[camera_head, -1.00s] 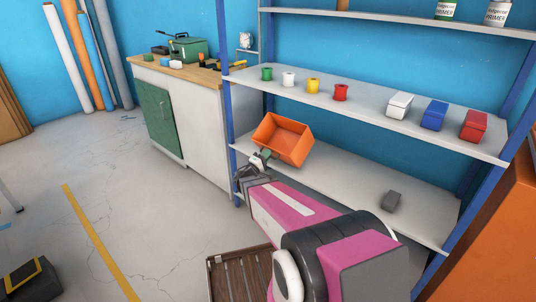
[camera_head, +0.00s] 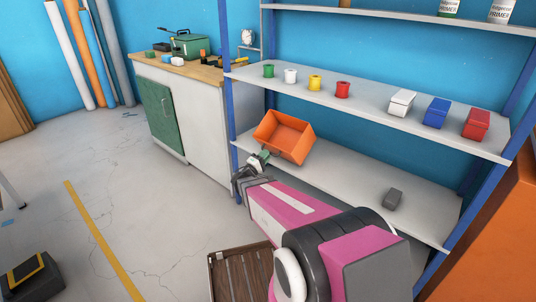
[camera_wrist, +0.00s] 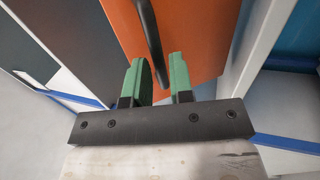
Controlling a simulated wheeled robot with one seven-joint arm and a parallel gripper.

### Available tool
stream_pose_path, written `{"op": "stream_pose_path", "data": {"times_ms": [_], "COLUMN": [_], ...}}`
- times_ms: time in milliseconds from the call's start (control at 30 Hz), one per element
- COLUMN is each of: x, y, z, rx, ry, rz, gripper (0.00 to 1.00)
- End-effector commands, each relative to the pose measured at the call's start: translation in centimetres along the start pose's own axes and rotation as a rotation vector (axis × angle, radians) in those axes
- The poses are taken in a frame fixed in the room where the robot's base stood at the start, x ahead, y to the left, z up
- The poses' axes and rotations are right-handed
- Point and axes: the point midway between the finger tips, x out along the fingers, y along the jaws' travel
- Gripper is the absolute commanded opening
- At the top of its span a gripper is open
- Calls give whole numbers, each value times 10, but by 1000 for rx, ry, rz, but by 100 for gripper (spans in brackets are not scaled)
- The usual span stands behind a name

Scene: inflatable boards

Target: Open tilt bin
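The orange tilt bin (camera_head: 283,137) sits tilted on the lower shelf, its open top showing in the head view. In the wrist view its orange front (camera_wrist: 200,45) carries a dark bar handle (camera_wrist: 150,38). My gripper (camera_head: 264,158) is at the bin's lower left side in the head view. I cannot tell whether a finger touches the handle.
The shelf unit's blue post (camera_head: 233,150) stands just left of my gripper. A grey block (camera_head: 393,198) lies on the lower shelf to the right. Cups and small boxes stand on the shelf above (camera_head: 370,105). A workbench (camera_head: 200,125) is at the left, with open floor before it.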

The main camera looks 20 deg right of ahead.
Motion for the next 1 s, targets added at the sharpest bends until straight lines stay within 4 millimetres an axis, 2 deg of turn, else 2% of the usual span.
{"op": "stream_pose_path", "data": {"times_ms": [200, 433, 633, 1000], "x": [-43, -74, -84, -83], "y": [1, 0, 0, 0], "z": [0, 0, 0, 3], "rx": [0, 0, 0, -1], "ry": [3, 1, 0, -10], "rz": [-1, 1, 0, -11], "gripper": [21, 21, 21, 21]}}
